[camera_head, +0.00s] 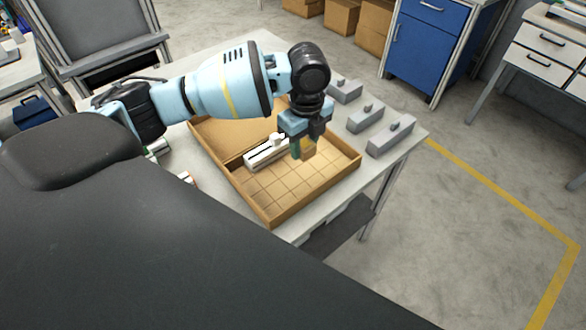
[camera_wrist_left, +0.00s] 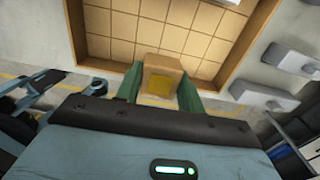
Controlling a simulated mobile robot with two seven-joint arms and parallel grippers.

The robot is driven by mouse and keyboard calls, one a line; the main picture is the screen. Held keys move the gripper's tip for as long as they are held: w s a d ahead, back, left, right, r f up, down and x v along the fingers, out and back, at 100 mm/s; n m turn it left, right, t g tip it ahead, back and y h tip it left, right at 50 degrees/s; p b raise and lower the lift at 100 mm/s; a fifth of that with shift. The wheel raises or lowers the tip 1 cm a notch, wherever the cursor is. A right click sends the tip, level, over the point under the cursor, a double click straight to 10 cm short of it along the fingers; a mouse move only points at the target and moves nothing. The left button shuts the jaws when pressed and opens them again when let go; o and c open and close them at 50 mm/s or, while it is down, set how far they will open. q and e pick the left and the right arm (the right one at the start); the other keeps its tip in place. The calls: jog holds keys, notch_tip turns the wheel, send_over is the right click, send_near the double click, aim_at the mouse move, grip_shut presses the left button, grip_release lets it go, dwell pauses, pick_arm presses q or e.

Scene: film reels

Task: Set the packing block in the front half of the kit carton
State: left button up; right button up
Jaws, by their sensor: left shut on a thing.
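The packing block (camera_head: 308,147) is a small tan block with a yellowish face. My left gripper (camera_head: 303,143) is shut on it and holds it over the carton, near its right wall. In the left wrist view the block (camera_wrist_left: 162,80) sits between the two green fingers. The kit carton (camera_head: 318,187) is a shallow, open tan box on the table. Its nearer part has a bare gridded floor; my arm hides some of the farther part. The carton wall (camera_wrist_left: 238,53) also shows in the left wrist view. My right gripper is in neither view.
A white piece with a knob (camera_head: 262,155) lies inside the carton, left of the held block. Several grey pieces stand on the table right of the carton, one near the corner (camera_head: 388,139). Small items (camera_head: 186,177) lie at the table's left. The near gridded floor is clear.

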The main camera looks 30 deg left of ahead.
aim_at(303, 179)
pick_arm(q)
jog(key=shift+f+b, duration=0.35)
jog(key=shift+f, duration=4.55)
jog(key=shift+f, duration=0.2)
jog(key=o, duration=1.3)
jog(key=shift+r, duration=0.1)
notch_tip(303, 179, up, 12)
jog(key=shift+r+p, duration=0.1)
jog(key=shift+p, duration=0.4)
